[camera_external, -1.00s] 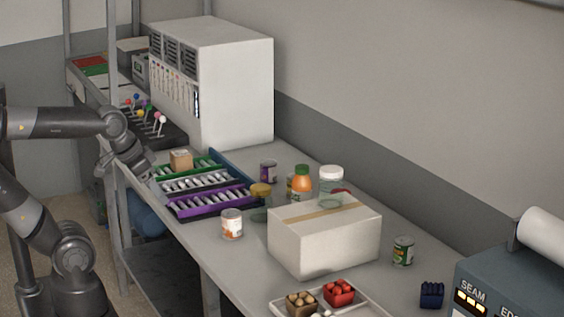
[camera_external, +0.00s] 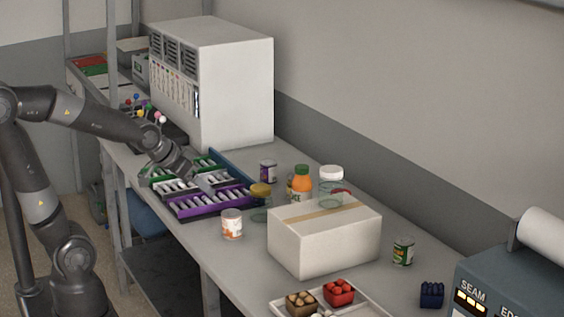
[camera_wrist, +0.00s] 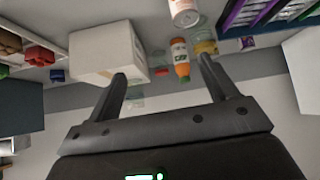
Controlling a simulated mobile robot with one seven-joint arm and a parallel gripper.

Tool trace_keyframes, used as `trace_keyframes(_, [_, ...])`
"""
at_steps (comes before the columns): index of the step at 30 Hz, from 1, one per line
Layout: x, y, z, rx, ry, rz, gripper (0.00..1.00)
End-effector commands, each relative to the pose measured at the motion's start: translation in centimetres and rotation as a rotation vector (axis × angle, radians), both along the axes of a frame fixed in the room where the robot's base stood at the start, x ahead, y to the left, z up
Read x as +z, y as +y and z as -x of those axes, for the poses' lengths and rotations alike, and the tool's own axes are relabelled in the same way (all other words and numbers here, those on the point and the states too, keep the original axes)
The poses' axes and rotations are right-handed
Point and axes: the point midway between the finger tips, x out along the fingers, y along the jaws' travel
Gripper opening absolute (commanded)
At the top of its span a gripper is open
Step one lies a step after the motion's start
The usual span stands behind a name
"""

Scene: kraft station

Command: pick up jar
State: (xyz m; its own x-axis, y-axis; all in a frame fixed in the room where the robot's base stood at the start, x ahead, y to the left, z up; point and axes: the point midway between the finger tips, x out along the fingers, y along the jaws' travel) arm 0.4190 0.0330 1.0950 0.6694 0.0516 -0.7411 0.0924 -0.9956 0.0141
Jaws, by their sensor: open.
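Two clear glass jars stand on the bench. One jar with a yellow lid (camera_external: 261,200) is just right of the purple rack; it also shows in the wrist view (camera_wrist: 205,46), near the tip of one finger. The other jar with a white lid (camera_external: 331,188) stands behind the white box, which partly hides it. My gripper (camera_external: 208,188) is above the racks, left of the yellow-lidded jar and apart from it. In the wrist view my gripper (camera_wrist: 165,68) has its fingers spread wide with nothing held between them.
An orange bottle (camera_external: 302,182) stands between the jars. A white box (camera_external: 325,240) with tape is to the front right. A can (camera_external: 231,224) stands in front of the yellow-lidded jar. A purple rack (camera_external: 215,205) lies below my gripper. A tray of produce is at the front.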

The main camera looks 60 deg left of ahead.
Motion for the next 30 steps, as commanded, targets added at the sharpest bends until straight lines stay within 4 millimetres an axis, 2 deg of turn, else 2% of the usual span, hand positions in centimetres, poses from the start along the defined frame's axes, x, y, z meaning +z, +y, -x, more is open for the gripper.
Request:
trace_keyframes(1, [-0.9, 0.7, -1.6, 0.017, -0.022, -0.001, 0.78])
trace_keyframes(6, [-3.0, 3.3, -6.4, 0.067, -0.138, -0.016, 0.78])
trace_keyframes(12, [-5.7, 6.6, -10.8, 0.125, -0.275, -0.046, 0.78])
trace_keyframes(19, [-8.0, 9.5, -13.4, 0.173, -0.395, -0.083, 0.78])
trace_keyframes(26, [-8.7, 10.5, -14.5, 0.184, -0.433, -0.095, 0.78])
trace_keyframes(30, [-9.4, 10.8, -16.0, 0.183, -0.432, -0.095, 0.78])
